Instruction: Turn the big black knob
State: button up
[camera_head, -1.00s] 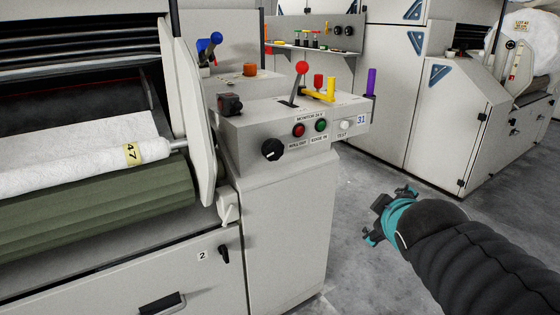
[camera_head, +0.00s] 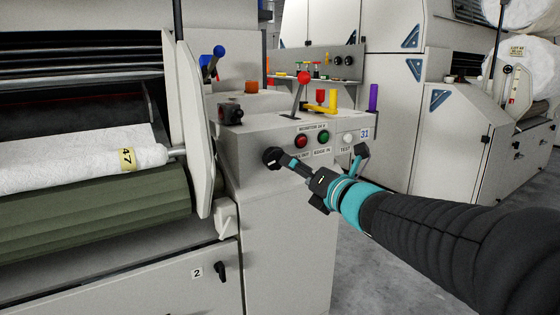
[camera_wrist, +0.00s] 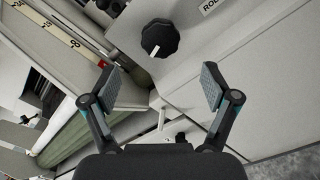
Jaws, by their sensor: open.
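The big black knob (camera_head: 271,157) sits on the front face of the grey control box, left of the red button. In the wrist view the knob (camera_wrist: 160,38) is round and lobed, with a white pointer line toward the lower left. My gripper (camera_head: 322,158) is in front of the box, its left finger overlapping the knob's right side in the head view. In the wrist view my gripper (camera_wrist: 160,88) has its fingers wide apart with nothing between the tips. The knob lies beyond the tips, roughly centred between them, and looks untouched.
A red button (camera_head: 301,141), a green button (camera_head: 323,137) and a white button (camera_head: 347,138) sit right of the knob. A red-topped lever (camera_head: 302,90) and a yellow handle (camera_head: 322,107) stand on top. The roller machine (camera_head: 95,205) is at left.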

aim_at(278, 159)
jog(key=x, duration=1)
jog(key=shift+w+a, duration=0.25)
jog(key=c, duration=1.2)
jog(key=shift+o, duration=0.2)
jog(key=shift+m, duration=0.4)
